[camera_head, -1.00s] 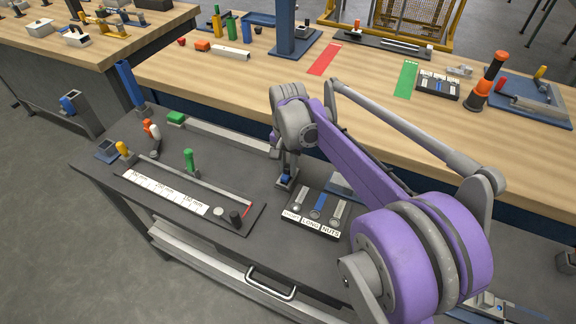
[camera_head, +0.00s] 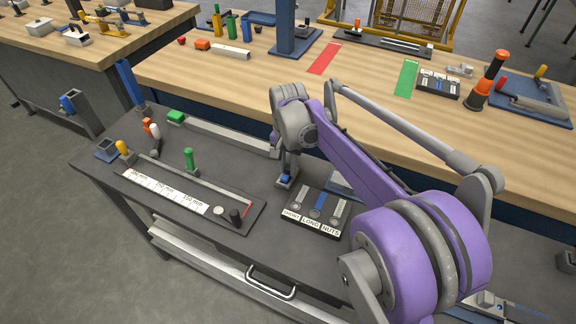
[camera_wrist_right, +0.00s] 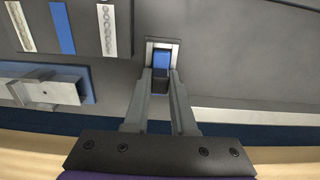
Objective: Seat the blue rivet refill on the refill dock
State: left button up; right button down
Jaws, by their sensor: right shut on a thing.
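The blue rivet refill (camera_wrist_right: 161,60) is a small blue block with a dark near end, seen between the fingers in the right wrist view. My right gripper (camera_wrist_right: 160,82) is shut on it. A small grey square holder (camera_wrist_right: 151,45), which looks like the refill dock, surrounds the blue block's far end. In the head view the gripper (camera_head: 287,172) points down at this holder (camera_head: 283,185) on the dark bench, and a bit of blue shows there. I cannot tell how deep the refill sits. My left gripper is not in view.
A tray labelled SHORT, LONG, NUTS (camera_head: 309,228) stands just right of the holder. A ruler fixture (camera_head: 165,191) with a green peg (camera_head: 190,160) lies to the left. A long grey bar (camera_head: 228,137) lies behind. The wooden bench (camera_head: 350,100) rises beyond.

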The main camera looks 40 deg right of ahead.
jog(key=shift+f, duration=0.3)
jog(key=shift+c, duration=0.5)
grip_release()
jog(key=shift+r, duration=0.1)
jog(key=shift+r+p, duration=2.35)
jog(key=shift+r, duration=1.1)
